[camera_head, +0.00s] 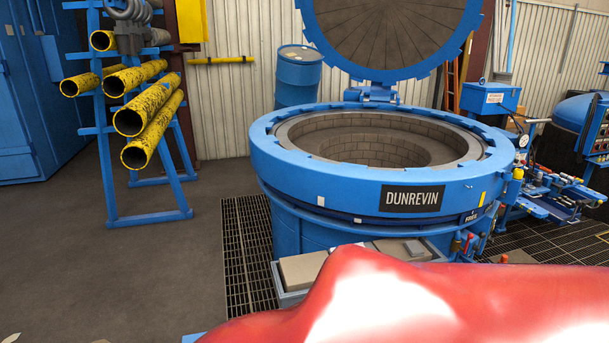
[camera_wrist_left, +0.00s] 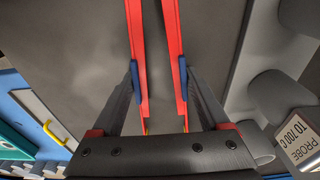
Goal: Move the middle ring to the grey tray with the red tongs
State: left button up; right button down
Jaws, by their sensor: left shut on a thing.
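In the left wrist view, my left gripper (camera_wrist_left: 159,80) is shut on the red tongs (camera_wrist_left: 174,45), with its blue finger pads against the outer sides of the two red arms. The tong arms run side by side to the top edge, with a narrow gap between them. Their far ends are out of view, so I cannot tell whether they hold anything. I see no ring in either view. I cannot make out the grey tray with certainty. My right gripper is not in view.
A blue round furnace (camera_head: 321,180) stands open, lid (camera_head: 392,30) raised, with a brick-lined pit. A shelf of pale blocks (camera_head: 300,270) is at its front. A pipe rack (camera_head: 107,150) is left. A large, close red shape (camera_head: 400,305) blocks the bottom right.

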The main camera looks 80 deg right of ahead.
pick_arm(q)
notch_tip(320, 180, up, 12)
jog(key=p, duration=0.6)
dwell(0.5)
